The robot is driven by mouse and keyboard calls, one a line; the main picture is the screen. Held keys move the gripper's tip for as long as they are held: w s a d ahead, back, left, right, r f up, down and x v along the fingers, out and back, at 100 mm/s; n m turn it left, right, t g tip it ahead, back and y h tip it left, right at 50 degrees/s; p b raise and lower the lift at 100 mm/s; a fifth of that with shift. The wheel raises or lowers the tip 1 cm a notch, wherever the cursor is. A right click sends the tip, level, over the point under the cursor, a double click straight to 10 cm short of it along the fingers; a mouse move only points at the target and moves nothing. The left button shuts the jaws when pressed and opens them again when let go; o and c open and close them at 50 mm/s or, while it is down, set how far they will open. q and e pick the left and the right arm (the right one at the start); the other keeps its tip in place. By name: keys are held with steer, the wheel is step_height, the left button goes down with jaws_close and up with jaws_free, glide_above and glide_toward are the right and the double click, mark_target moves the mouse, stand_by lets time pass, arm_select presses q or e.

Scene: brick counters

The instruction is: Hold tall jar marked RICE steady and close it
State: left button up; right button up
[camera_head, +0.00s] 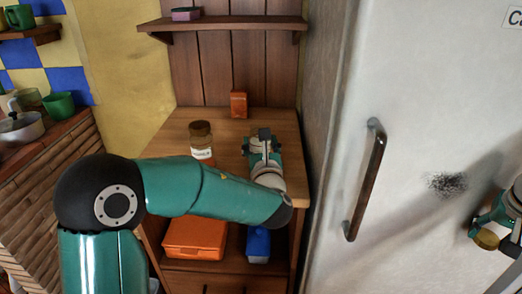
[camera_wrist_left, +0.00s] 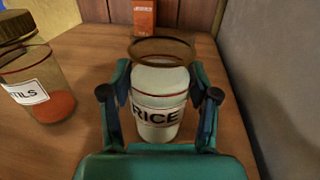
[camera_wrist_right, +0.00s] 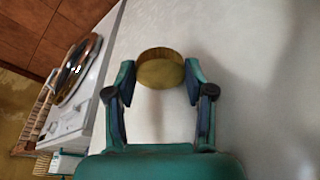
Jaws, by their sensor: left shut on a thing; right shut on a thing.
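The RICE jar (camera_wrist_left: 157,108) is a clear jar with white contents, a black-lettered label and an open brown-rimmed mouth. It stands upright on the wooden counter (camera_wrist_left: 82,145). My left gripper (camera_wrist_left: 160,92) is shut on its sides; in the head view my left gripper (camera_head: 262,138) hides most of the jar. My right gripper (camera_wrist_right: 160,72) is shut on a round brown-gold lid (camera_wrist_right: 160,68). In the head view my right gripper (camera_head: 492,228) holds the lid (camera_head: 487,240) at the far right, in front of the fridge and well away from the jar.
A second jar (camera_head: 201,142) with a brown lid and red-orange contents stands left of the RICE jar. An orange box (camera_head: 238,104) stands behind. The white fridge (camera_head: 420,90) with a long handle (camera_head: 365,180) rises at the right. An orange case (camera_head: 195,239) and blue box (camera_head: 258,244) lie below.

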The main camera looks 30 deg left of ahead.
arm_select(q)
steer(key=shift+r, duration=0.2)
